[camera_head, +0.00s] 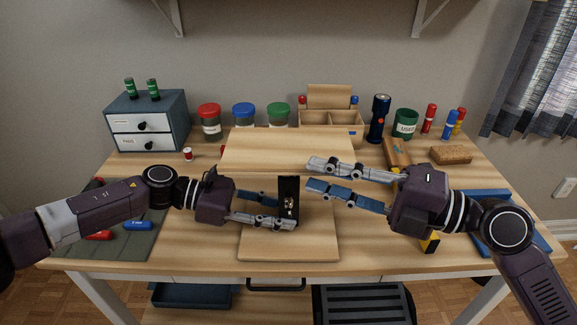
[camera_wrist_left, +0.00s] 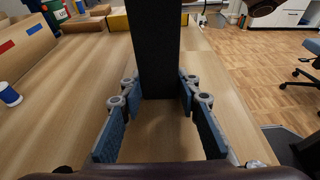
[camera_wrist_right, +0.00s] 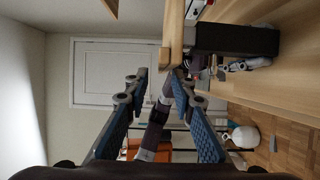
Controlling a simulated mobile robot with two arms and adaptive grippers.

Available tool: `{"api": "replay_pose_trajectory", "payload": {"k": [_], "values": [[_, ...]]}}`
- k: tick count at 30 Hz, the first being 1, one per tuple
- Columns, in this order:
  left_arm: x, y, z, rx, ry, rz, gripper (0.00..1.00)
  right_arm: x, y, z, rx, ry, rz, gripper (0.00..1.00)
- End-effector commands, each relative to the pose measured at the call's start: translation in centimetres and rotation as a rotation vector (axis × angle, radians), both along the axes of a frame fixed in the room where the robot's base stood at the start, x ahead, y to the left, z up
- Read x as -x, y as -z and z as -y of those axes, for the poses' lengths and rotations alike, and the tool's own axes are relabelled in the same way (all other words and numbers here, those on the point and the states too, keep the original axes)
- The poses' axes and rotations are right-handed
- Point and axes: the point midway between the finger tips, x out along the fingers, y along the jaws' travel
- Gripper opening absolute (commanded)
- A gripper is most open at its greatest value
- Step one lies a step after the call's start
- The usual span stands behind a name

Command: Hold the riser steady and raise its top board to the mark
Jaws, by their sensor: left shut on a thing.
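The riser has a pale wooden base (camera_head: 260,247) on the desk, a black upright post (camera_head: 289,184) and a wide wooden top board (camera_head: 265,150) above it. My left gripper (camera_head: 283,213) is shut on the black post, low down. The left wrist view shows the post (camera_wrist_left: 156,45) between its two fingers. My right gripper (camera_head: 312,174) is open at the top board's front right part. In the right wrist view the board's edge (camera_wrist_right: 173,35) shows ahead of the parted fingers, nearer the right one. I cannot make out the mark.
A drawer box (camera_head: 147,122) stands back left. Lidded jars (camera_head: 244,117), a wooden organizer (camera_head: 330,118), a flashlight (camera_head: 378,118) and a green cup (camera_head: 404,123) line the back. A dark mat (camera_head: 110,240) lies left, a blue tray (camera_head: 490,225) right. Bare desk shows beside the base.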

Motion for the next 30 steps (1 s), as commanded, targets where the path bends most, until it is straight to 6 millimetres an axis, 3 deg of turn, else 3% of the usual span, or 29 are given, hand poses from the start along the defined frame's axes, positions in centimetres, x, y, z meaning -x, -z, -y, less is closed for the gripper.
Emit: {"api": "replay_pose_trajectory", "payload": {"k": [10,23,30], "values": [[0.1,0.4,-0.1,-0.006,0.0,-0.003,0.17,-2.2,0.0,-4.9,-0.003,0.0,0.0,0.23],[0.1,0.4,-0.1,-0.006,0.0,-0.003,0.17,-2.6,0.1,-5.8,0.001,0.0,-0.001,0.23],[0.1,0.4,-0.1,-0.006,0.0,-0.003,0.17,-2.5,0.0,-5.8,0.0,0.001,-0.001,0.0]]}}
